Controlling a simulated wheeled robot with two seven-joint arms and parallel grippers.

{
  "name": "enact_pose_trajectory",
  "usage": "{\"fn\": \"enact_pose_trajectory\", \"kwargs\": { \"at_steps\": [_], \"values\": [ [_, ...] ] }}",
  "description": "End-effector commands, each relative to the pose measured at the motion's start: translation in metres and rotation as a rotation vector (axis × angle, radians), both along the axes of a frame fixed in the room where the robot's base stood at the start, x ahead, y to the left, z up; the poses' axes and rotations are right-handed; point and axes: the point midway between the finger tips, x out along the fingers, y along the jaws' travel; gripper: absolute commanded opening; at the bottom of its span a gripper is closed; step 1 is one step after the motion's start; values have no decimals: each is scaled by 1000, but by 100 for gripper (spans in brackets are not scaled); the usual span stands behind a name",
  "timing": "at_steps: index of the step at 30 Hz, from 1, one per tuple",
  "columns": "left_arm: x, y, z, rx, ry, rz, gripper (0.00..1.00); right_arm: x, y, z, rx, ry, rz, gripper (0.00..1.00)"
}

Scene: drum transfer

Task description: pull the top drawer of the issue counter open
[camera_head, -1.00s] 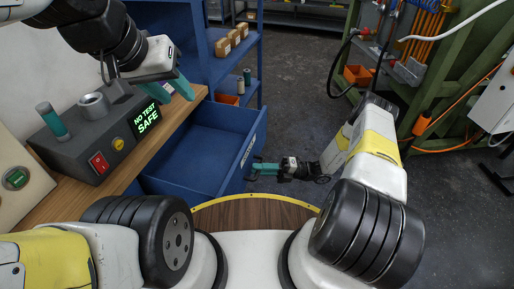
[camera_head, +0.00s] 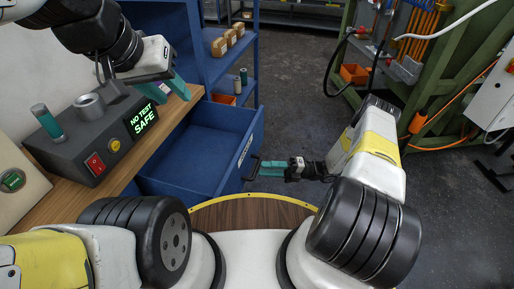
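The blue top drawer (camera_head: 190,160) of the issue counter is pulled out, and its empty inside shows. Its dark handle (camera_head: 252,168) is on the drawer front (camera_head: 248,145). My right gripper (camera_head: 264,165) is at the handle, its teal fingers pointing left toward it. The fingertips seem just off the handle; the small view does not show whether they are parted. My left gripper (camera_head: 170,91) is raised above the counter top, its teal fingers apart with nothing between them.
On the wooden counter (camera_head: 80,200) stands a grey tester (camera_head: 92,140) with a lit "NO TEST SAFE" display, a teal-and-grey cylinder (camera_head: 48,121) and a grey ring. Blue shelves (camera_head: 225,60) with boxes stand behind.

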Motion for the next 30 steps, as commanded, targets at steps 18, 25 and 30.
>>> {"fn": "enact_pose_trajectory", "kwargs": {
  "at_steps": [18, 25, 30],
  "values": [
    [0, 0, 0, 0, 0, 0, 36, 2, -39, -7, -1, 0, 1, 36],
    [0, 0, 0, 0, 0, 0, 36, 3, -39, -5, -5, -7, 3, 36],
    [0, 0, 0, 0, 0, 0, 36, 11, -42, 21, -71, -125, 47, 36]
  ]
}}
